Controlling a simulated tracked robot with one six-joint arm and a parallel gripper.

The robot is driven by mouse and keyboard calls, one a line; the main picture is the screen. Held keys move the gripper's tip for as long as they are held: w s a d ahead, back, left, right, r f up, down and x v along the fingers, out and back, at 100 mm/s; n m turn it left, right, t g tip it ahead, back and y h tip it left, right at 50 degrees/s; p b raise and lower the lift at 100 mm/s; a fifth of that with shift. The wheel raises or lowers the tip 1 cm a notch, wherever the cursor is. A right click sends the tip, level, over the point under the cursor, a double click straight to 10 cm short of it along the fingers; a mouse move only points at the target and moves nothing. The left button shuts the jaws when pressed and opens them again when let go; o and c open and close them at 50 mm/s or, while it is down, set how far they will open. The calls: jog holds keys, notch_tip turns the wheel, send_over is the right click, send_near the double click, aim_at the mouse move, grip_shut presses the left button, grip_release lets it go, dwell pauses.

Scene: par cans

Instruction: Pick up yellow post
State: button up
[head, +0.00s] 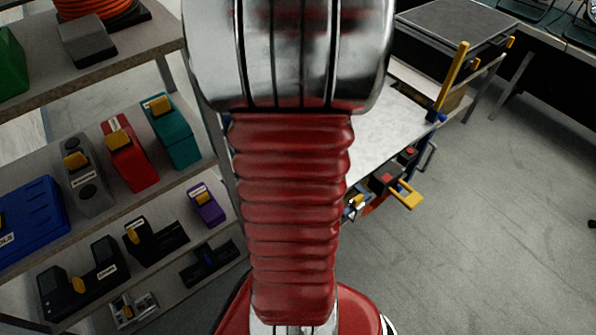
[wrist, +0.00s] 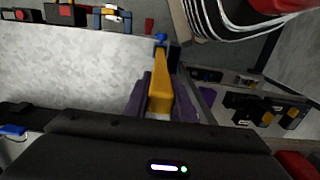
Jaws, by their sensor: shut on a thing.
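In the wrist view, a yellow post (wrist: 158,95) stands between the two purple fingers of my gripper (wrist: 158,100), one on each side of it. The gripper is shut on the post. A dark blue fitting (wrist: 172,52) shows just beyond the post at the corner of a pale tabletop. In the head view my arm hides the gripper and the held post. Another length of yellow post (head: 453,75) shows in the head view at the right corner of the cart; I cannot tell whether the two are separate.
The cart's pale top (head: 385,125) is mostly bare, with clamps or tools (head: 400,185) hanging along its side. A shelf unit (head: 175,205) with several coloured cases stands close on the left. Open floor (head: 500,220) lies to the right.

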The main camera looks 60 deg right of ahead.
notch_tip(320, 180, up, 10)
jog(key=shift+r, duration=0.1)
dwell(0.5)
dwell(0.9)
